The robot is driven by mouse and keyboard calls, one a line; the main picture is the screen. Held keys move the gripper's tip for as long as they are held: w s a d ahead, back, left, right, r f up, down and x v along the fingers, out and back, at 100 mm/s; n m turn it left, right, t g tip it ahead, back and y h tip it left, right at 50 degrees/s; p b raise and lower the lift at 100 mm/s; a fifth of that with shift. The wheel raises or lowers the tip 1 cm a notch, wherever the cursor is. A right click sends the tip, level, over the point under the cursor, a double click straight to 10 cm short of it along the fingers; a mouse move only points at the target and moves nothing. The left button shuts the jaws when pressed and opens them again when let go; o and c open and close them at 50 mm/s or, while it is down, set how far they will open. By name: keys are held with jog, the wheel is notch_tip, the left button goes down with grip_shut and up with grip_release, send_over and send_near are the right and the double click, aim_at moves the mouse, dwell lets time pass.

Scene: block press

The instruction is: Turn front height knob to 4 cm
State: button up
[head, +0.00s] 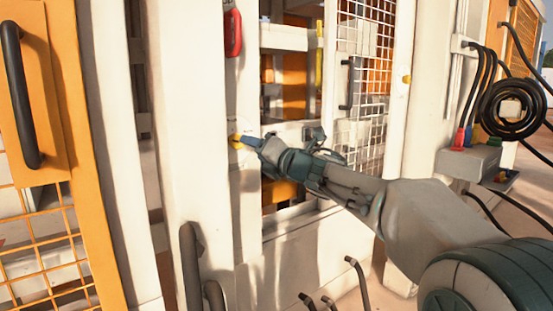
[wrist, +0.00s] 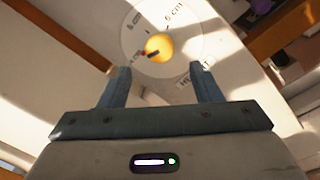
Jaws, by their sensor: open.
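The front height knob (wrist: 158,47) is a round yellow knob on a pale round dial (wrist: 188,38) in the wrist view. A dark mark on the knob lies toward its lower left. "5 cm" and "6 cm" read along the dial's top; the lettering at its left is too small to read surely. My gripper (wrist: 160,72) is open, with one finger on each side below the knob and nothing between them. In the head view the knob (head: 235,139) shows at the white post, just left of my gripper's tips (head: 249,141). Contact cannot be told.
A red handle (head: 233,33) hangs on the post above the knob. A white mesh door (head: 363,75) with a dark handle stands to the right. An orange mesh door (head: 50,160) is at the left. A coiled black cable (head: 490,108) hangs at the far right.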

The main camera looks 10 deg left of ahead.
jog(key=v, duration=0.7)
jog(key=shift+d, duration=0.2)
jog(key=shift+s, duration=0.15)
jog(key=w+d+r+m+t+h+p, duration=0.1)
jog(key=d+r+m+t+h+p, duration=0.1)
jog(key=d+r+m+h+p, duration=0.25)
jog(key=d+r+m+t+h+p, duration=0.1)
jog(key=d+m+t+h+p, duration=0.1)
jog(key=d+m+h+p, duration=0.35)
jog(key=s+d+m+g+h+p, duration=0.2)
jog(key=s+d+m+h+p, duration=0.25)
jog(key=d+m+p, duration=0.65)
jog(key=s+d+f+m+g+p, duration=0.1)
jog(key=s+d+m+g+p, duration=0.1)
jog(key=s, duration=0.6)
jog(key=s+d+m+g+p, duration=0.2)
jog(key=s+m+g+p, duration=0.2)
jog(key=s+m+p, duration=0.2)
jog(key=s+d+f+m+g+p, duration=0.1)
jog(key=s+d+m+g+p, duration=0.2)
jog(key=s+m, duration=0.6)
jog(key=shift+s+f+g+p, duration=0.3)
jog(key=shift+s+g+p, duration=0.35)
jog(key=shift+p, duration=0.3)
jog(key=shift+d+h, duration=0.15)
jog(key=shift+h, duration=0.1)
